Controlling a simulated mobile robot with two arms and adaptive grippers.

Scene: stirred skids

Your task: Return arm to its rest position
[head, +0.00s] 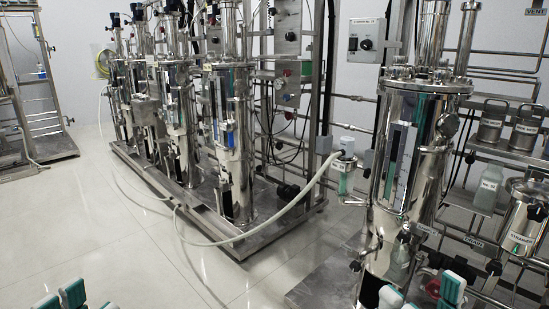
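My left gripper (75,297) shows at the bottom left edge of the head view. Only its teal and white fingertips are in the picture, spaced apart with nothing seen between them. My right gripper (421,295) shows at the bottom right edge, in front of the near steel vessel's lower part. Its teal and white fingertips also stand apart and hold nothing that I can see. The rest of both grippers and both arms are cut off below the frame.
A tall steel vessel (405,150) stands close on the right, with a labelled container (523,222) and bottle (487,188) beside it. A row of steel vessels (232,140) stands on a skid farther back. A pale hose (255,233) crosses the floor. Tiled floor (90,225) is clear at left.

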